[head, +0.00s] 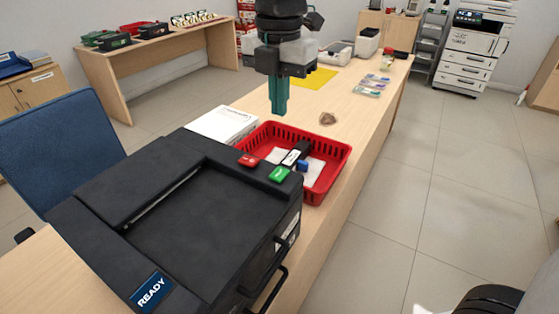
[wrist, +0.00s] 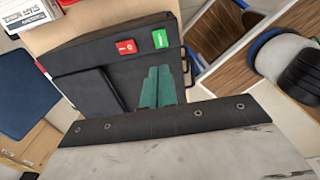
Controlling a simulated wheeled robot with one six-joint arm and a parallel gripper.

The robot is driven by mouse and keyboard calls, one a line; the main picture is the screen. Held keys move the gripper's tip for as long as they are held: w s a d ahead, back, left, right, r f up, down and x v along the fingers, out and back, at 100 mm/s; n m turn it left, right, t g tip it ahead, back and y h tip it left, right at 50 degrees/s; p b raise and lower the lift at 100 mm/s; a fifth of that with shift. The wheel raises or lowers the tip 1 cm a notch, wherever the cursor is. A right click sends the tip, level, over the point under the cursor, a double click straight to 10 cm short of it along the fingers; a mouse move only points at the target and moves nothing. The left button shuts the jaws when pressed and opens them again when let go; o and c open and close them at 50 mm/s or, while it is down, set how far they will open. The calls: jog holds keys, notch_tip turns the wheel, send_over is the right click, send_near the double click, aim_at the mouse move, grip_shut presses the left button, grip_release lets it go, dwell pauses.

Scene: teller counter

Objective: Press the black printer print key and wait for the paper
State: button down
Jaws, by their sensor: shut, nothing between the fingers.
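The black printer (head: 190,215) stands on the near end of the counter, with a blue READY label (head: 151,290) at its front corner. A green key (head: 279,174) and a red key (head: 248,160) sit on its far right edge. The wrist view shows the green key (wrist: 160,39) and the red key (wrist: 126,47) on the printer (wrist: 90,75). My gripper (head: 279,110) has teal fingers, shut and empty, pointing down. In the head view it appears above and beyond the keys, apart from them. The fingers also show in the wrist view (wrist: 158,72). I see no paper on the printer's top.
A red basket (head: 338,158) with small items stands just behind the printer. A white ream of paper (head: 222,124) lies left of it. A brown crumpled thing (head: 327,119) and several colored packets (head: 370,86) lie farther along the counter. A blue chair (head: 62,150) is at left.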

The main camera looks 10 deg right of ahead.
aim_at(280, 174)
notch_tip(280, 174, down, 14)
jog(key=shift+f, duration=0.1)
dwell(0.6)
jog(key=shift+s+d+f, duration=0.1)
jog(key=shift+s+f, duration=0.05)
jog(key=shift+f, duration=0.35)
jog(key=shift+s+d+f, duration=0.1)
jog(key=shift+f, duration=0.4)
jog(key=shift+r, duration=0.1)
jog(key=shift+w+a+r, duration=0.1)
jog(key=shift+w+r, duration=0.05)
jog(key=shift+r, duration=0.15)
notch_tip(280, 174, up, 14)
jog(key=shift+w+a+r, duration=0.1)
